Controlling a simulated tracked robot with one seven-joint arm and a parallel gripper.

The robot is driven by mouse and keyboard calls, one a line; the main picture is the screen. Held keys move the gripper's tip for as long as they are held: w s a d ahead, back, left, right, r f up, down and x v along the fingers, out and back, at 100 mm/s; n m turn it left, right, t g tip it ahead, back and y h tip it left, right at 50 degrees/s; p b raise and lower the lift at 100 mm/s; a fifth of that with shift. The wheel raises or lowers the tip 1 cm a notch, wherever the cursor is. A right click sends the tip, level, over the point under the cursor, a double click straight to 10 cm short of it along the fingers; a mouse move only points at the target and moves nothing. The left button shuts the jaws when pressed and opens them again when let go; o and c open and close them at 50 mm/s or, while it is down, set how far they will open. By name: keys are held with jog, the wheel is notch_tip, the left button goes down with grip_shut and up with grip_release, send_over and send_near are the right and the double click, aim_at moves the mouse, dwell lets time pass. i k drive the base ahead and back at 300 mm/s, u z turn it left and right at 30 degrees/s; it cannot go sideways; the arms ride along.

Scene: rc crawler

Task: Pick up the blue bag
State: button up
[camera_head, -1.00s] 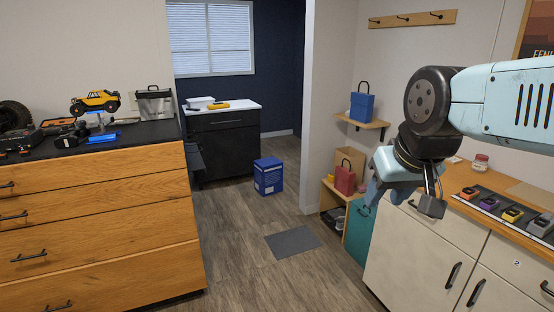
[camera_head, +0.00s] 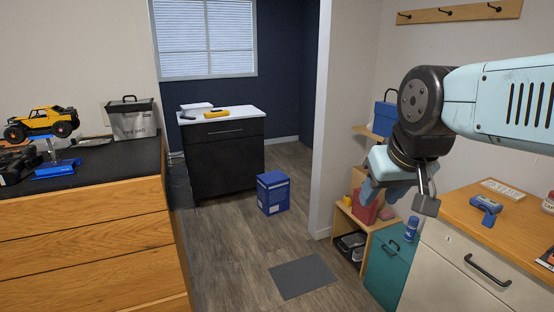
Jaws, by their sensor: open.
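The blue bag (camera_head: 384,118) with a dark handle stands upright on a small wooden wall shelf (camera_head: 368,133) at the right. My arm hides its right part. My gripper (camera_head: 374,188) is open and empty. It hangs in the air in front of the right wall, below the bag in the picture and nearer to the camera, apart from it.
A red bag (camera_head: 364,212) stands on a low wooden shelf unit (camera_head: 352,226), with a teal bin (camera_head: 388,265) beside it. A blue box (camera_head: 273,192) and grey mat (camera_head: 303,277) lie on the floor. Wooden drawers (camera_head: 90,235) flank the left, a counter (camera_head: 478,228) the right.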

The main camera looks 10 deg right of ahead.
aim_at(386, 113)
jog(key=i, duration=3.15)
jog(key=z, duration=2.35)
